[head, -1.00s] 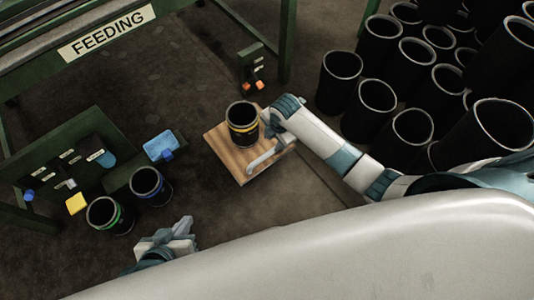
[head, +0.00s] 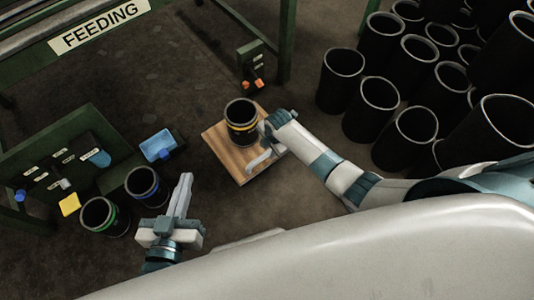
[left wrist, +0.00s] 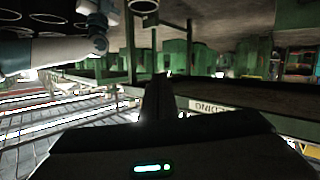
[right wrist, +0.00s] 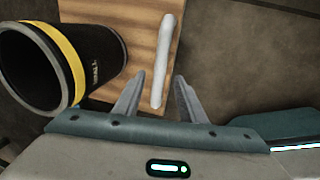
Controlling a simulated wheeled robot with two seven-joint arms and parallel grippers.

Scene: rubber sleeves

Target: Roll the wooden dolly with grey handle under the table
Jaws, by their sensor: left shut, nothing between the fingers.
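The wooden dolly (head: 222,141) stands on the floor in the middle of the head view. A black sleeve with a yellow band (head: 241,122) stands on it, and its grey handle (head: 262,161) is at the near right side. My right gripper (right wrist: 157,95) is open, with the light grey handle (right wrist: 164,50) between its fingers in the right wrist view; I cannot tell whether they touch it. My left gripper (head: 183,194) is shut and empty, left of the dolly and apart from it. The green table with the FEEDING sign (head: 100,25) is at the upper left.
Many black sleeves (head: 378,105) stand at the right. Two sleeves with green (head: 104,217) and blue (head: 147,187) bands stand at the left by a green rack (head: 75,150). A small control box (head: 251,70) is near a table leg (head: 288,40). Floor between dolly and table is clear.

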